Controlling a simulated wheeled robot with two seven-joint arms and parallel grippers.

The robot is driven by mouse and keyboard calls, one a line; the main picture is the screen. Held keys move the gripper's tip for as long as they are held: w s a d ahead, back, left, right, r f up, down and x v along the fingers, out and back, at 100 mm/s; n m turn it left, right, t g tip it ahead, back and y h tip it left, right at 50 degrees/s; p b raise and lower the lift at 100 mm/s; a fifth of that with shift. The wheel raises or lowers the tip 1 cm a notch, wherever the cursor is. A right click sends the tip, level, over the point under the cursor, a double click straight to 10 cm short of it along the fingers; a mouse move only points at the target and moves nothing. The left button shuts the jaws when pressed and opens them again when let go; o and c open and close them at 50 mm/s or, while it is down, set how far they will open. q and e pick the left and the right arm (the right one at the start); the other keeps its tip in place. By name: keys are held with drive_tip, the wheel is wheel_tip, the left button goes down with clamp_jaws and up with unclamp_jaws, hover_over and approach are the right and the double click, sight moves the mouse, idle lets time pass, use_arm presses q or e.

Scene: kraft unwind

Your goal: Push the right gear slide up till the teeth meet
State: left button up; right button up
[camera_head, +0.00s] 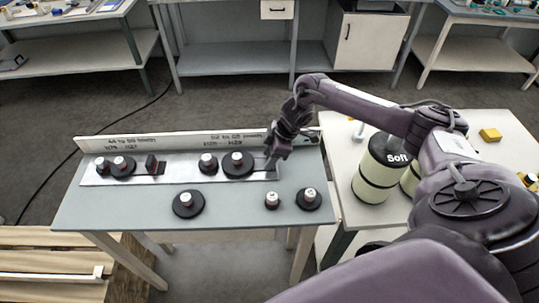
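A bright metal plate (190,178) lies along the back of the grey-blue table. On its right half are a small dark gear (208,164) and a larger dark gear (238,165), very close together; whether their teeth touch is too small to tell. My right gripper (271,166) points down just right of the larger gear, at the plate's right end. It hides any handle of the right slide, and I cannot tell whether its fingers are apart or closed. On the left half, two gears (121,166) sit beside an upright dark block (151,164). My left gripper is out of view.
A lettered board (180,143) stands along the back edge.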

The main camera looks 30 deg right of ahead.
drive_tip(key=shift+c, duration=1.2)
drive_tip(key=shift+w+a, duration=0.4)
drive_tip(key=shift+a, duration=0.2)
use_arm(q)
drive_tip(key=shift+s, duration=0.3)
use_arm(e)
drive_tip(key=o, duration=0.8)
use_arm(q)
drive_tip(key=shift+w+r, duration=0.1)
use_arm(e)
drive_tip(key=shift+r, duration=0.15)
drive_tip(key=shift+d+r, duration=0.15)
drive_tip(key=shift+r, duration=0.15)
use_arm(q)
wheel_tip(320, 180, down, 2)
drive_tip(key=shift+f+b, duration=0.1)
drive_tip(key=shift+b, duration=0.9)
use_arm(e)
drive_tip(key=v, duration=0.7)
drive_tip(key=shift+s, duration=0.15)
